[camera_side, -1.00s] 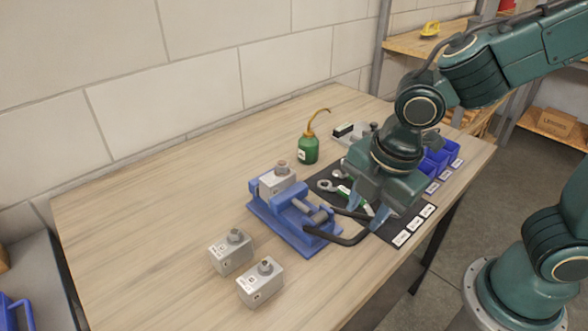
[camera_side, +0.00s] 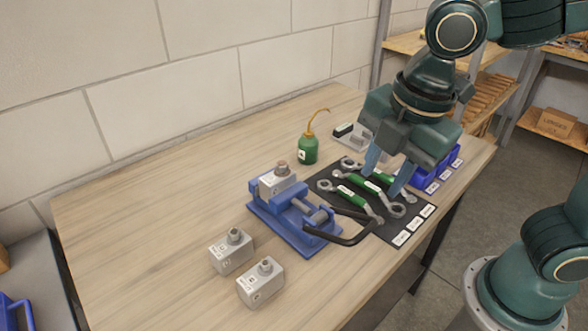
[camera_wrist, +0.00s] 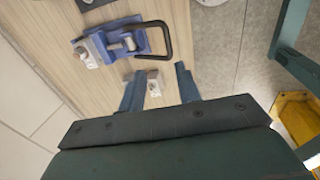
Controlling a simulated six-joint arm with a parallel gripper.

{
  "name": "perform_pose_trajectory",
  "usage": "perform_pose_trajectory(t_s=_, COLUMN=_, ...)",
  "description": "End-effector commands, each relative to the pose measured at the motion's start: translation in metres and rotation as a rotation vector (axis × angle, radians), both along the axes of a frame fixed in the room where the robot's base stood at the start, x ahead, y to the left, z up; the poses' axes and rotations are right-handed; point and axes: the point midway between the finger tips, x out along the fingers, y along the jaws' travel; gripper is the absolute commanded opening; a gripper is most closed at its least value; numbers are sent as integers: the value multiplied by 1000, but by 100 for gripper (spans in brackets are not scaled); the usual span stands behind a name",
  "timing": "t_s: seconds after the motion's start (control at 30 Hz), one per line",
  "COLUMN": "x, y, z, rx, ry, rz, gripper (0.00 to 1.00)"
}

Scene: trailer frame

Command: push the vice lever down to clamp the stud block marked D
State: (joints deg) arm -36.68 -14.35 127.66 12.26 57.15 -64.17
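The blue vice (camera_side: 290,222) sits on the wooden table, and it also shows in the wrist view (camera_wrist: 137,46). A grey stud block (camera_side: 276,184) stands between its jaws; its mark is too small to read. The dark U-shaped vice lever (camera_side: 348,242) lies low, reaching out to the right of the vice; it shows in the wrist view (camera_wrist: 169,42). My gripper (camera_side: 387,174) is open and empty, above the tool mat, up and to the right of the lever and apart from it. Its fingertips (camera_wrist: 160,74) are spread in the wrist view.
Two more grey stud blocks (camera_side: 231,252) (camera_side: 261,283) stand in front of the vice. A green oil can (camera_side: 308,148) stands behind it. Green-handled wrenches (camera_side: 355,198) lie on the dark mat (camera_side: 385,238); blue bins (camera_side: 432,178) are behind my gripper. The table's left side is clear.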

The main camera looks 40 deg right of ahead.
Motion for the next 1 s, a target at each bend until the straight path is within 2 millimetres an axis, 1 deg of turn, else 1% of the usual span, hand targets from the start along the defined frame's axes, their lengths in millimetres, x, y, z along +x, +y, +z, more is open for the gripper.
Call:
perform_pose_trajectory(t_s=0.03, x=-1, y=1, z=9, rx=2, ry=-3, rz=2, gripper=33)
perform_pose_trajectory(t_s=0.1, x=-3, y=1, z=19, rx=2, ry=-4, rz=1, gripper=33)
perform_pose_trajectory(t_s=0.3, x=-8, y=0, z=42, rx=0, ry=-2, rz=1, gripper=33)
perform_pose_trajectory(t_s=0.5, x=-10, y=0, z=51, rx=0, ry=0, rz=0, gripper=33)
perform_pose_trajectory(t_s=0.77, x=-10, y=0, z=52, rx=-1, ry=1, rz=0, gripper=33)
perform_pose_trajectory(t_s=0.8, x=-10, y=0, z=52, rx=-1, ry=1, rz=0, gripper=29)
perform_pose_trajectory(t_s=0.93, x=-9, y=0, z=51, rx=-1, ry=9, rz=-1, gripper=4)
perform_pose_trajectory(t_s=0.97, x=-9, y=0, z=50, rx=-1, ry=14, rz=-1, gripper=0)
perform_pose_trajectory(t_s=1.0, x=-7, y=1, z=50, rx=-1, ry=23, rz=-2, gripper=0)
